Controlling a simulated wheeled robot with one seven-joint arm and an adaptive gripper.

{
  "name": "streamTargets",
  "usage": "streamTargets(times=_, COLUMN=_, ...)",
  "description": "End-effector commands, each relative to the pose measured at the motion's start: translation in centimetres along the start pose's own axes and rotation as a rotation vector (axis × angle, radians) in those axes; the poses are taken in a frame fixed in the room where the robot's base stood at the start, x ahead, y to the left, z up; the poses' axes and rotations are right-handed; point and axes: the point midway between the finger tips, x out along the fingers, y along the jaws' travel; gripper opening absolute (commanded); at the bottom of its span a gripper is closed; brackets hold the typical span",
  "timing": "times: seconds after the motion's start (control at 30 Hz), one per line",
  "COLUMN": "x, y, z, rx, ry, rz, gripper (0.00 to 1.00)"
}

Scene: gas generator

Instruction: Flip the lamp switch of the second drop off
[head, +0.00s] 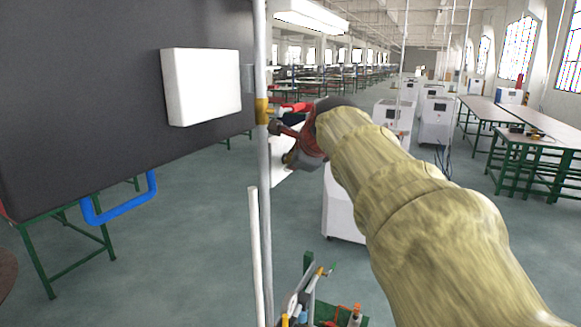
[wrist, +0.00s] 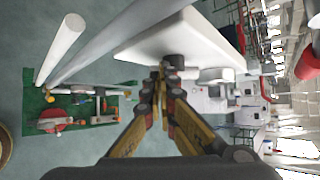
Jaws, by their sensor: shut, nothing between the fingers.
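My gripper (head: 283,130) is in front of the dark panel's right edge, close to the grey vertical pole (head: 266,200) and its brass-coloured fitting (head: 262,112). In the wrist view its fingers (wrist: 165,78) are shut and empty. A small dark knob-like piece (wrist: 175,61) sits right at the fingertips, against a white slab (wrist: 190,38). I cannot tell for sure whether it is the lamp switch, or whether fingers and piece touch. A white lamp (head: 310,15) hangs at the top. No switch can be clearly made out in the head view.
A dark panel (head: 90,90) with a white box (head: 200,85) and blue handle (head: 122,203) fills the left. A thin white rod (head: 256,255) stands beside the pole. A green tool cart (head: 345,321) is below. Open floor lies left; white machines (head: 437,122) and tables (head: 535,125) stand right.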

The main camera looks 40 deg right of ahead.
Motion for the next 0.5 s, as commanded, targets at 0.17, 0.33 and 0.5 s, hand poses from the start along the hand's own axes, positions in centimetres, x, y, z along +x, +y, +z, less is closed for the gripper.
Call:
streamTargets(times=0.17, x=0.09, y=0.16, z=-0.07, rx=-0.011, ry=0.0, rz=-0.016, gripper=0.0)
streamTargets(times=0.33, x=0.1, y=0.2, z=-0.08, rx=-0.018, ry=0.0, rz=-0.027, gripper=0.0)
streamTargets(times=0.5, x=0.12, y=0.22, z=-0.09, rx=-0.025, ry=0.0, rz=-0.038, gripper=0.0)
